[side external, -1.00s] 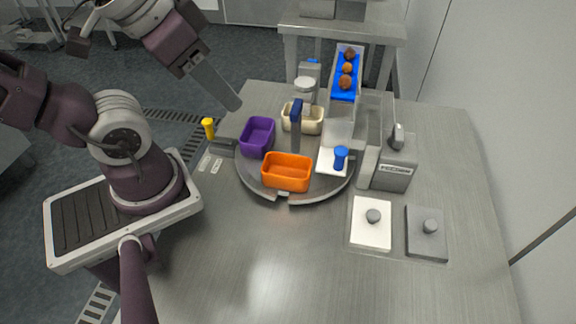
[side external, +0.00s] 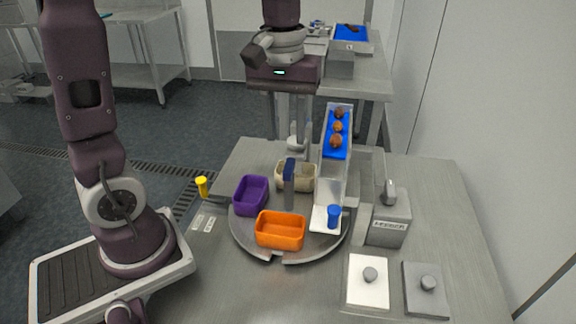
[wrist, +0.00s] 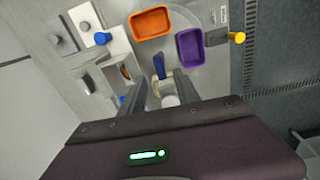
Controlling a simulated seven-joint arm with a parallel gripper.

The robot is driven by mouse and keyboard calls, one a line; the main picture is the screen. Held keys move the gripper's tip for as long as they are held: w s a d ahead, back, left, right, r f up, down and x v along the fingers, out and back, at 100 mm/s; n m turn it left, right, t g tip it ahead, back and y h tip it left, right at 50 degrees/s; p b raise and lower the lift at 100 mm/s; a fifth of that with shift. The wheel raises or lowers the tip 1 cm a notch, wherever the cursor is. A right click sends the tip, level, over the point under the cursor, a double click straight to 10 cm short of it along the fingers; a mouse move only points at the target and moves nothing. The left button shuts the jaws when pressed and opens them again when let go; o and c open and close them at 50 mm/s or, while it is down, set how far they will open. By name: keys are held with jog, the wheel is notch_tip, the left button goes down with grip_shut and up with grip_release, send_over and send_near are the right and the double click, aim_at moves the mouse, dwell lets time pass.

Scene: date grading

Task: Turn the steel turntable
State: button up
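The steel turntable (side external: 315,250) is a round grey disc set on the bench, with a notch at its front edge. It bears an orange bin (side external: 280,231) at the front, a purple bin (side external: 250,196) at the left and a cream bin (side external: 284,178) at the back. A dark blue-topped post (side external: 288,186) stands near its middle. A yellow knob (side external: 201,187) on a grey bar is at the left edge. My gripper (side external: 291,150) hangs above the back of the turntable, fingers down. In the wrist view my gripper (wrist: 160,82) is open; the cream bin is partly hidden between its fingers.
A chute (side external: 337,145) with dates on blue lining stands at the back right. A white plate with a blue knob (side external: 334,214) lies below it. A grey box (side external: 388,220) and two knobbed plates (side external: 368,284) (side external: 425,289) are at the right. The front bench is clear.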

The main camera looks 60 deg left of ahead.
aim_at(289, 164)
jog(key=shift+n, duration=0.3)
jog(key=f, duration=0.5)
jog(key=w+f, duration=0.1)
jog(key=f, duration=0.2)
jog(key=shift+a, duration=0.2)
grip_shut()
dwell(0.7)
